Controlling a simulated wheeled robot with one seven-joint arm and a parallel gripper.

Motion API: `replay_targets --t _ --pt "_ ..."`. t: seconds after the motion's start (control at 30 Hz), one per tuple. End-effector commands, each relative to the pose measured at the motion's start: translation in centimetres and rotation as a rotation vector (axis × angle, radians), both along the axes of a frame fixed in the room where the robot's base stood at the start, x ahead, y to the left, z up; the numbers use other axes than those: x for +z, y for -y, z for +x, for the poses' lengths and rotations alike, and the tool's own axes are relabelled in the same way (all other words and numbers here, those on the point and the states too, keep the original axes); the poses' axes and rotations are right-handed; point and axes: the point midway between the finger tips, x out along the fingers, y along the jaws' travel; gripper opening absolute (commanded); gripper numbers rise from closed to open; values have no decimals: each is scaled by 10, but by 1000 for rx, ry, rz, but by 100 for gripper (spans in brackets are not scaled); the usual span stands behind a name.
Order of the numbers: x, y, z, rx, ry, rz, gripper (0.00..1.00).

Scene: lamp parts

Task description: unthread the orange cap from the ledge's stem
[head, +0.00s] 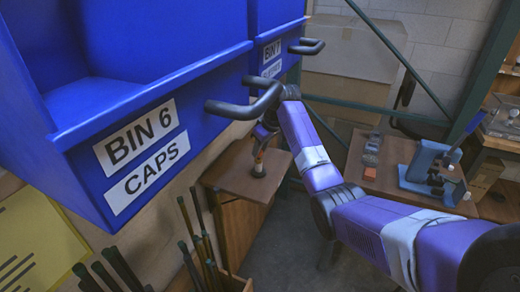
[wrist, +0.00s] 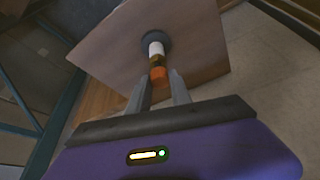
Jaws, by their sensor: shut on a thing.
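The orange cap (wrist: 158,74) shows in the wrist view at the end of the stem, between my gripper's fingertips. My gripper (wrist: 159,82) is shut on it. The stem (wrist: 156,49) has a white section and a brownish section next to the cap, and rises from a dark round base (wrist: 155,40) on the wooden ledge (wrist: 105,45). The cap still lines up with the stem; whether the threads are engaged cannot be seen. In the head view, my gripper (head: 262,150) is above the ledge (head: 225,178), and the stem (head: 259,168) is small beneath it.
Blue bins (head: 150,120) hang at the upper left, one labelled BIN 6 CAPS, with dark handles (head: 245,105) close to my arm. Dark rods (head: 195,235) stand at the bottom. A bench (head: 385,180) with a blue device (head: 425,165) is at right.

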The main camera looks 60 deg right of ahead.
Motion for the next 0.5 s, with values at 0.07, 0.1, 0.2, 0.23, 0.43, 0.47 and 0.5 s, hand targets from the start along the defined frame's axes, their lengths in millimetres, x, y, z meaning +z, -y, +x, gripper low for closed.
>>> replay_targets --t 0.07,0.1,0.2,0.23,0.43,0.47,0.5 --pt "0 0 0 63 1 3 0" --pt "0 1 0 108 0 3 0" --pt "0 2 1 232 1 3 0" --pt "-2 2 1 268 0 3 0" --pt "-1 3 1 462 1 3 0" --pt "-1 3 1 483 1 3 0" --pt "-1 3 1 506 1 3 0"
